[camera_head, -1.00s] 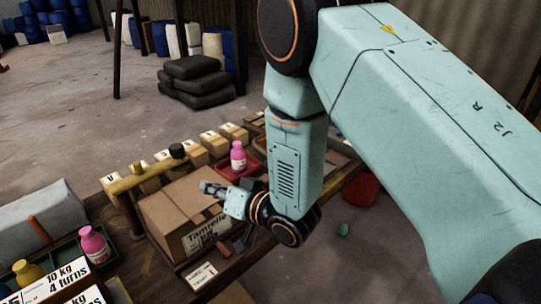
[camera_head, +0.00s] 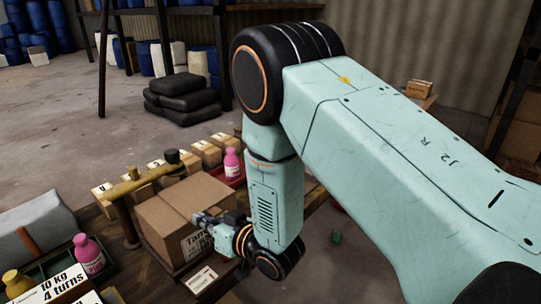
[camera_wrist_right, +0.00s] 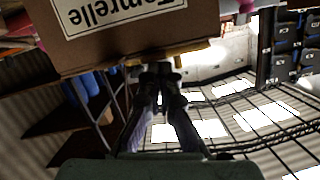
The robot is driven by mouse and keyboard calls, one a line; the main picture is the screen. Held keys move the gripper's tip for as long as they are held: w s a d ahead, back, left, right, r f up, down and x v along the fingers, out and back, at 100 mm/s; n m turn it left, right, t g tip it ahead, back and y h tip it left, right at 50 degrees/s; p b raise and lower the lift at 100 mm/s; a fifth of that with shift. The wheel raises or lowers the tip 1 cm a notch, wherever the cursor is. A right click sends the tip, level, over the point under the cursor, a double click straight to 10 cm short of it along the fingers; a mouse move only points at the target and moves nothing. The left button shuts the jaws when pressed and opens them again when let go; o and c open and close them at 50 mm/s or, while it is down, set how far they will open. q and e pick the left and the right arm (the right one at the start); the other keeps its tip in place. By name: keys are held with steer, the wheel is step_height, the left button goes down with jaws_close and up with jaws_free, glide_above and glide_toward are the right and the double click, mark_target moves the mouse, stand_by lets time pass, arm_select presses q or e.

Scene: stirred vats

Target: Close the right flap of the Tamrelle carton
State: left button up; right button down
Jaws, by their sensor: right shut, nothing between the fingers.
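The brown Tamrelle carton (camera_head: 159,222) stands on the bench at lower left in the head view. Its top panels look close to flat, with a seam between them; I cannot tell whether the right flap (camera_head: 203,191) lies fully down. Its printed label (camera_head: 193,244) faces the front and shows upside down in the right wrist view (camera_wrist_right: 118,12). My right gripper (camera_head: 198,217) is shut and empty at the carton's front top edge, partly covering the label side. In the wrist view its fingertips (camera_wrist_right: 160,68) are beside the carton's edge; contact is unclear. My left gripper is not in view.
Pink bottles stand at the back (camera_head: 232,163) and at left (camera_head: 88,252). Small boxes (camera_head: 207,153) line the back. A white card (camera_head: 201,279) lies in front.

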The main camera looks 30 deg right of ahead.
steer(key=shift+a+f, duration=0.15)
steer(key=shift+a, duration=0.05)
steer(key=shift+d, duration=0.15)
stand_by(0.3)
